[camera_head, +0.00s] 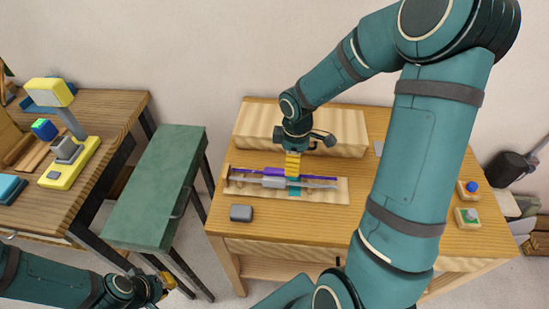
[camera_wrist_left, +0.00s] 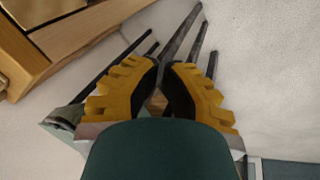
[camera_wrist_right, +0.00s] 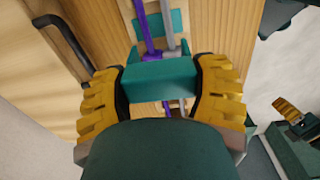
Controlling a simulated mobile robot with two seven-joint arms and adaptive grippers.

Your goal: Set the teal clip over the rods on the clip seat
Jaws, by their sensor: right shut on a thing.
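The teal clip (camera_wrist_right: 160,82) is held crosswise between the yellow fingers of my right gripper (camera_wrist_right: 159,88). In the head view my right gripper (camera_head: 293,165) points down over the rods on the table. A purple rod (camera_wrist_right: 148,35) and a grey rod (camera_wrist_right: 168,35) run beneath the clip. A teal piece (camera_wrist_right: 160,22) lies at the rods farther along. A teal part (camera_head: 294,189) also shows beside the rods below the right gripper. I cannot tell whether the clip touches the rods. My left gripper (camera_wrist_left: 163,65) is empty, its fingertips together, away from the table.
The rods lie on a pale wooden board (camera_head: 330,198). A grey block (camera_head: 241,213) sits at the table's front left, and a wooden box (camera_head: 345,130) stands behind the board. Small blocks with coloured tops (camera_head: 468,190) sit at the right.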

